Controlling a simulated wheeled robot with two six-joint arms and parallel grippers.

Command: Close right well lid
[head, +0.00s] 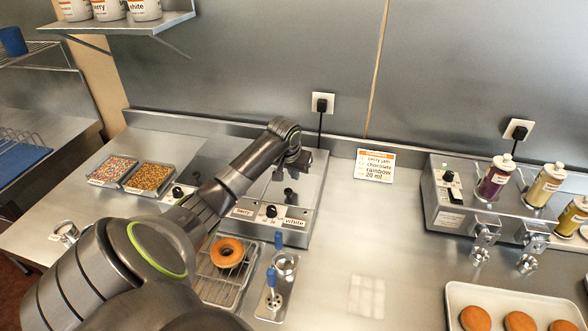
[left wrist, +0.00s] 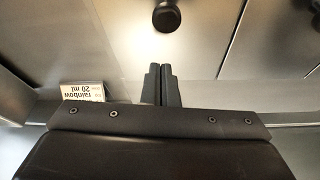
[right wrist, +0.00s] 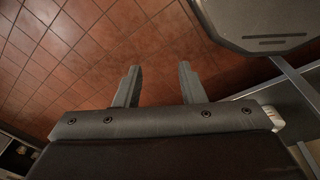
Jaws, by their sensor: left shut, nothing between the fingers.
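The glaze unit (head: 312,205) is a steel box with berry and white labels and a front dial, standing on the counter. A dark knob (head: 290,197) stands on its top, towards the white-labelled right side. My left gripper (head: 290,174) is over the unit's top with its fingers together and empty. In the left wrist view its shut fingers (left wrist: 163,85) point at a steel surface, with a round dark knob (left wrist: 167,16) beyond the tips, apart from them. The arm hides part of the unit, so I cannot tell how the right lid sits. My right gripper (right wrist: 157,85) is open and empty above the tiled floor.
A doughnut (head: 227,252) lies on a wire rack in front of the unit, with blue-handled tools (head: 271,279) beside it. A recipe card (head: 375,165) stands behind on the right. Sprinkle trays (head: 150,178) are at left.

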